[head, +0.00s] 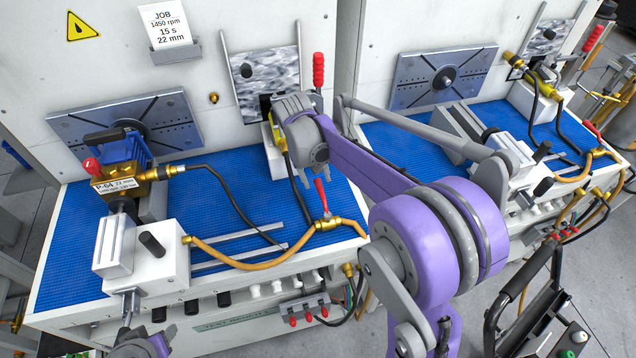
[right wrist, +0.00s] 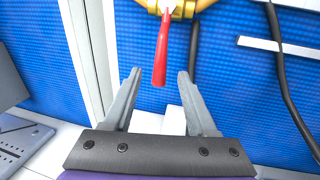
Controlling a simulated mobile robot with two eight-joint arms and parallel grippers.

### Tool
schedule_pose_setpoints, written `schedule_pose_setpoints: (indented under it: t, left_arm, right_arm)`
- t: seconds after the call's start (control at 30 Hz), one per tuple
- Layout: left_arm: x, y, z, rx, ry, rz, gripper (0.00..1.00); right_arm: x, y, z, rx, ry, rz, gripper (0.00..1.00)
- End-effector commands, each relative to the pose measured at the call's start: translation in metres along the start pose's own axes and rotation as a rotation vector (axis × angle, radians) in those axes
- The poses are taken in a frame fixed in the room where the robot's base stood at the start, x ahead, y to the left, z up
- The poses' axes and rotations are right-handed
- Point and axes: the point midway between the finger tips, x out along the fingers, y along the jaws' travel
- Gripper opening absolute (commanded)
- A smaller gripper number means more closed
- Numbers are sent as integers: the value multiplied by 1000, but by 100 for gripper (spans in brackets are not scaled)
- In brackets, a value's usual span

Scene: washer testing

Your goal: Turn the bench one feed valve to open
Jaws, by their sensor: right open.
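The bench one feed valve is a brass body (head: 328,223) on the yellow hose line at the right front of the left bench. Its red lever (head: 321,196) stands across the line, pointing toward the back panel. In the right wrist view the red lever (right wrist: 161,55) hangs down from the brass valve, its free end between my fingertips. My right gripper (right wrist: 159,78) is open around the lever end, with gaps on both sides. In the head view the right gripper (head: 319,157) shows small, just behind the lever. Part of my left gripper (head: 135,345) shows at the bottom left; its fingers are unclear.
A white vise (head: 160,255) and a brass pump with blue motor (head: 122,165) stand left on the blue mat (head: 75,225). A larger red-handled lever (head: 318,72) is on the back panel. The second bench is right.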

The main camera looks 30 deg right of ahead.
Motion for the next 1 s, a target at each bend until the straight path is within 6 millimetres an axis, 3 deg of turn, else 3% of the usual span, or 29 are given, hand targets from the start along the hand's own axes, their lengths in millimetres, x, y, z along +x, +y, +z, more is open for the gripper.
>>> schedule_pose_setpoints:
  t: [0.2,0.57,0.87,1.0]
  left_arm:
    - [1,0,1,0,-1,0,50]
    - [1,0,1,0,-1,0,50]
    - [1,0,1,0,-1,0,50]
    - [1,0,1,0,-1,0,50]
  right_arm:
    - [24,0,0,0,0,0,58]
    - [28,0,0,0,1,0,56]
    - [28,0,0,0,1,0,2]
    - [28,0,0,0,0,0,0]
